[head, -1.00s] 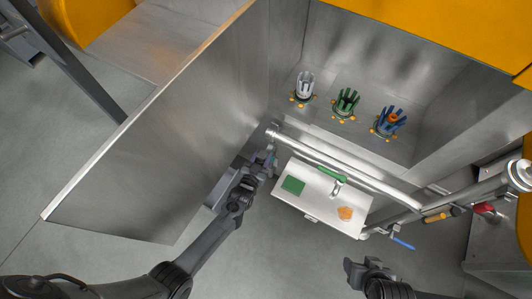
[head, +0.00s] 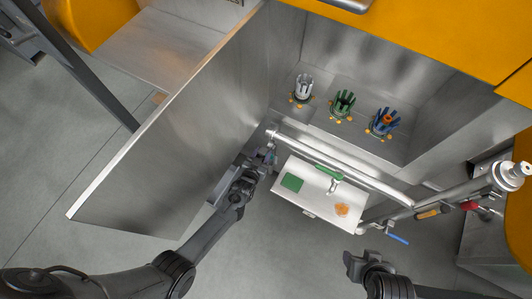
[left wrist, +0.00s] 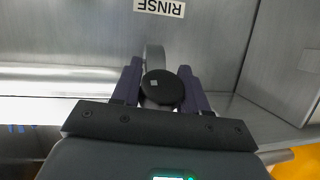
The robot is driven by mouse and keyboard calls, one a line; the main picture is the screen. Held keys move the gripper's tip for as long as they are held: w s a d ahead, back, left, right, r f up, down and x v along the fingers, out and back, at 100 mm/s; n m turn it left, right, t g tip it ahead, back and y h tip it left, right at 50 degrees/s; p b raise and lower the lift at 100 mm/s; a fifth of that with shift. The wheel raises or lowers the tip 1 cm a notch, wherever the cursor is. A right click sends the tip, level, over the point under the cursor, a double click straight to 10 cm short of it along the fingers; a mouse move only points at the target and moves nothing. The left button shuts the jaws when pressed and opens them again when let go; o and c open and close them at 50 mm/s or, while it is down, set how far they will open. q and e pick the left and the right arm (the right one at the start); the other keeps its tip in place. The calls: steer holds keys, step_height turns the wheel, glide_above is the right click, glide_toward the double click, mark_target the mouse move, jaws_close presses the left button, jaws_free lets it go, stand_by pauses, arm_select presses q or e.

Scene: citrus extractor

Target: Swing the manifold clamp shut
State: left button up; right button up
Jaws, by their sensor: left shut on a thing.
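The steel manifold pipe (head: 340,167) runs slantwise below the trough with the coloured cups in the head view. My left gripper (head: 268,152) is at the pipe's left end, beside the large steel panel. In the left wrist view, my left gripper (left wrist: 160,88) is shut on a round black knob (left wrist: 161,92). A curved grey metal band (left wrist: 154,58) rises behind the knob; they look like parts of the manifold clamp. How far the clamp is closed cannot be told. My right gripper (head: 362,263) is low in the head view, apart from the pipe; its jaw gap is unclear.
A large steel panel (head: 180,130) stands left of my left arm. A white tray (head: 312,207) with a green square and an orange patch lies below the pipe. Blue (head: 397,239) and red (head: 468,206) handles are at the right. A RINSE label (left wrist: 159,8) is on the wall.

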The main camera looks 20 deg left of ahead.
arm_select(q)
steer(key=shift+w+r+g+p, duration=0.1)
steer(key=shift+r+g+p, duration=0.3)
steer(key=shift+p, duration=0.4)
steer(key=r+g+p, duration=0.1)
steer(key=p, duration=0.2)
steer(key=shift+w+r, duration=0.15)
steer(key=shift+w, duration=0.05)
steer(key=shift+r+g+p, duration=0.1)
steer(key=shift+g+p, duration=0.4)
steer(key=shift+p, duration=0.2)
steer(key=shift+w, duration=0.1)
